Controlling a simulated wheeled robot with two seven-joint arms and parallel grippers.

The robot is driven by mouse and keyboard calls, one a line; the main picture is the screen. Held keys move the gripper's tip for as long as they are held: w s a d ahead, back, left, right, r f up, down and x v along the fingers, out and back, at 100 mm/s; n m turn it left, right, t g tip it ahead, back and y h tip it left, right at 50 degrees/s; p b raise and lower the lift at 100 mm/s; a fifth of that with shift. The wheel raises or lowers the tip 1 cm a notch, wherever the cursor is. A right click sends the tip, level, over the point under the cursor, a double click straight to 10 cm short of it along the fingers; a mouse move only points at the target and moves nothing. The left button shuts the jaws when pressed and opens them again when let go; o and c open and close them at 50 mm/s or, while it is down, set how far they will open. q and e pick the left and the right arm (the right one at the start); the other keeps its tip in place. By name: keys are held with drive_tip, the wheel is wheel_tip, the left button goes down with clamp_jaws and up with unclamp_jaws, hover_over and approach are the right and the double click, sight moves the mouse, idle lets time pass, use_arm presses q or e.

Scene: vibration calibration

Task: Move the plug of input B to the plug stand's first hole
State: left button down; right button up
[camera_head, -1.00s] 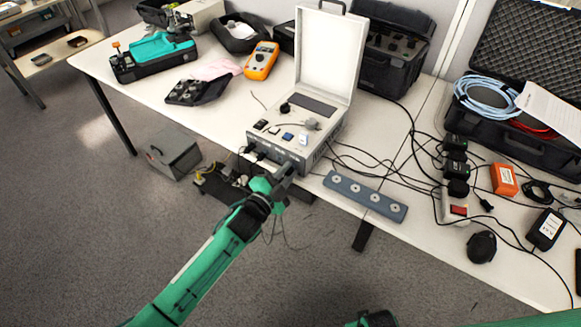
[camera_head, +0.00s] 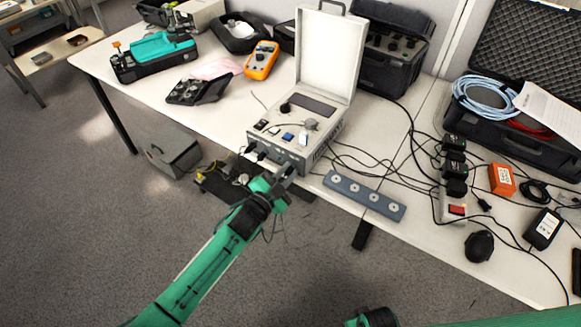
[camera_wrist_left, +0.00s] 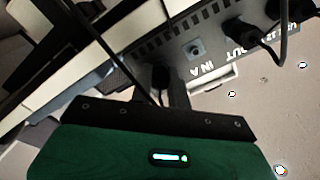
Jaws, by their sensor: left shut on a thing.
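The grey calibrator case (camera_head: 293,135) stands open on the table with its lid up. My left gripper (camera_head: 287,171) is at the lower right of its front panel. In the left wrist view the gripper (camera_wrist_left: 172,88) is shut on a black plug (camera_wrist_left: 161,80), close to the panel. Whether the plug is still in a socket cannot be told. A bare socket (camera_wrist_left: 195,47) shows near the "IN A" label, and other black plugs (camera_wrist_left: 242,31) sit in the panel. The plug stand (camera_head: 364,194), a blue-grey bar with several holes, lies right of the case, apart from the gripper.
Black cables run over the table right of the case, near a power strip (camera_head: 453,208) and a black mouse (camera_head: 479,246). An orange multimeter (camera_head: 261,60) lies behind left. A dark grey box (camera_head: 172,152) stands on the floor. My right arm shows only at the bottom edge.

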use_arm(q)
drive_tip(key=shift+n+p, duration=0.4)
drive_tip(key=shift+n, duration=0.5)
drive_tip(key=shift+n+p, duration=0.3)
drive_tip(key=shift+n, duration=0.4)
drive_tip(key=shift+n, duration=0.5)
drive_tip(key=shift+n+p, duration=0.3)
drive_tip(key=shift+n, duration=0.7)
drive_tip(key=c, duration=1.2)
unclamp_jaws()
drive_tip(key=shift+s+p, duration=0.15)
drive_tip(key=shift+p, duration=0.2)
